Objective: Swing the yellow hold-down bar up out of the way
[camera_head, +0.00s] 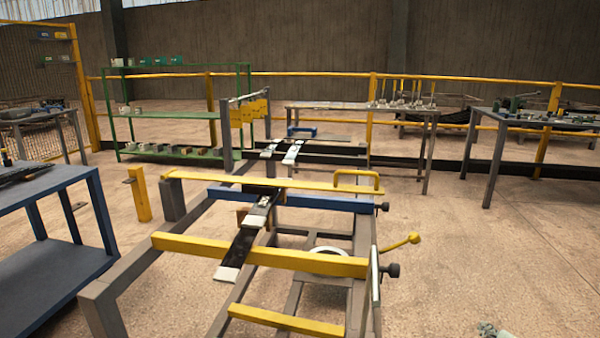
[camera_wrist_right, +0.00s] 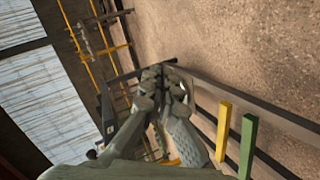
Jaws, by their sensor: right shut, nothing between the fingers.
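The yellow hold-down bar (camera_head: 270,182) lies level across the rack in the head view, above a blue crossbeam (camera_head: 300,201) and across dark leaf springs (camera_head: 240,245). Its left end is near a grey post, and a yellow loop handle (camera_head: 358,173) stands at its right end. My right gripper (camera_head: 490,329) only just shows at the bottom right edge, well away from the bar and in front of it. In the right wrist view its fingers (camera_wrist_right: 166,68) are together, with nothing between them. My left gripper is not in view.
A yellow lever with a ball knob (camera_head: 413,239) sticks out at the rack's right side, near dark knobs (camera_head: 391,270). A blue table (camera_head: 60,200) stands at left. Workbenches (camera_head: 360,107) stand behind. The floor right of the rack (camera_head: 500,250) is clear.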

